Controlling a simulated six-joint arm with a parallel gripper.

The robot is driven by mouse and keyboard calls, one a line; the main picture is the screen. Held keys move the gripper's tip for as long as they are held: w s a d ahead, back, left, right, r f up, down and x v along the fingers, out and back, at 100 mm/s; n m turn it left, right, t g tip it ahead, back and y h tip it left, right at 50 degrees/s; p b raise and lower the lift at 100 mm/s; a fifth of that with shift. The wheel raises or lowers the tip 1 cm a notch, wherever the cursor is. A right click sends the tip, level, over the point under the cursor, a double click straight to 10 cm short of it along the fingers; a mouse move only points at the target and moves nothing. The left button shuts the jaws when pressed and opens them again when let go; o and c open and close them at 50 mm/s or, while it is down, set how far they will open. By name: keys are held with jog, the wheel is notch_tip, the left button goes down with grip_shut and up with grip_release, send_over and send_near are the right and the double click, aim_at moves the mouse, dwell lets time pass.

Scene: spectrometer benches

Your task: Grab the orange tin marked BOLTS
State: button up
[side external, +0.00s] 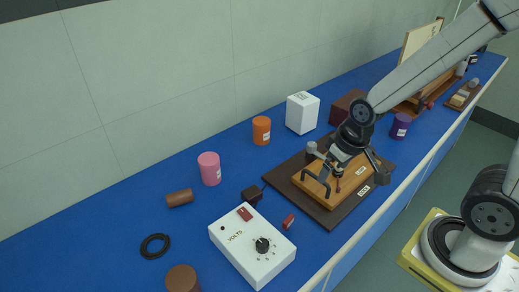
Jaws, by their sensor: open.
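The orange tin (261,131) stands upright on the blue bench near the wall, left of the white box. A small pale label shows on its side, too small to read. My gripper (350,178) is open and empty, pointing down over the wooden instrument board, to the right of the tin and nearer the bench's front edge. Nothing hides the tin.
A wooden instrument (327,203) on a dark base lies under my gripper. A white box (302,113), pink tin (210,168), purple tin (400,126), brown cylinder (179,198) and VOLTS meter (252,246) stand around. Bare bench surrounds the orange tin's front left.

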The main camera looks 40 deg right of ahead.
jog(key=w+f+m+t+y, duration=0.3)
jog(key=w+m+y, duration=0.3)
jog(key=w+m, duration=1.2)
jog(key=w+d+m+t+h, duration=0.3)
jog(key=w+d+m+t, duration=0.4)
jog(key=w+d+m, duration=0.4)
jog(key=f+m, duration=0.1)
jog(key=m, duration=0.2)
jog(key=shift+d+m+t, duration=0.3)
jog(key=shift+m, duration=0.1)
